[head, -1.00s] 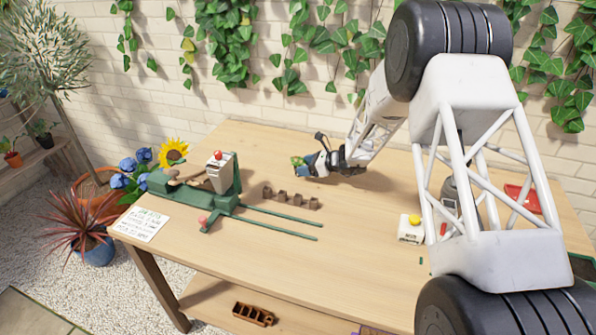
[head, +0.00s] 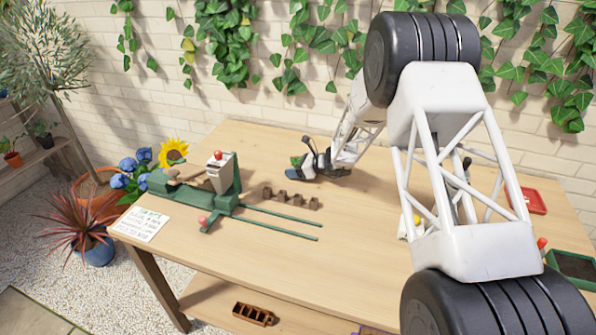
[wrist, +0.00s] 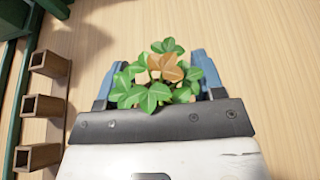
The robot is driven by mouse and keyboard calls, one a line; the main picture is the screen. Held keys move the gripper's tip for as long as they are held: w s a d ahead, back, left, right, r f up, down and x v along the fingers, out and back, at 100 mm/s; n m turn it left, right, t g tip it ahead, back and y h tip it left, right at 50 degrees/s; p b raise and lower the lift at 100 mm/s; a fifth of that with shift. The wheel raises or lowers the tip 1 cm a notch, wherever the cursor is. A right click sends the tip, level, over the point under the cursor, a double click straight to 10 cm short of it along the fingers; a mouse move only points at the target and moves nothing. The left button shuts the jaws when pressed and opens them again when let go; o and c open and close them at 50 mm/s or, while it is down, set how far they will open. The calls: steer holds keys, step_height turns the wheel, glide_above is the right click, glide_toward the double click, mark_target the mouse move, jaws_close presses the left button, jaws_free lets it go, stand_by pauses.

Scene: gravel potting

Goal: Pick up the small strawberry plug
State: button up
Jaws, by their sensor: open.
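In the head view my gripper (head: 300,171) is low over the back middle of the table, and a bit of the plug's green (head: 294,160) shows beside the fingers. My gripper is open.
A row of several brown square pots (head: 290,198) stands just in front of my gripper; they line the left of the wrist view (wrist: 45,65). A green-framed device with rails (head: 275,222) is left. A red tray (head: 533,201) lies right. The table's front middle is clear.

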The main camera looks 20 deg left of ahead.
steer(key=shift+c, duration=0.3)
steer(key=c, duration=0.9)
steer(key=shift+r, duration=0.2)
steer(key=shift+c, duration=0.2)
steer(key=shift+r, duration=4.85)
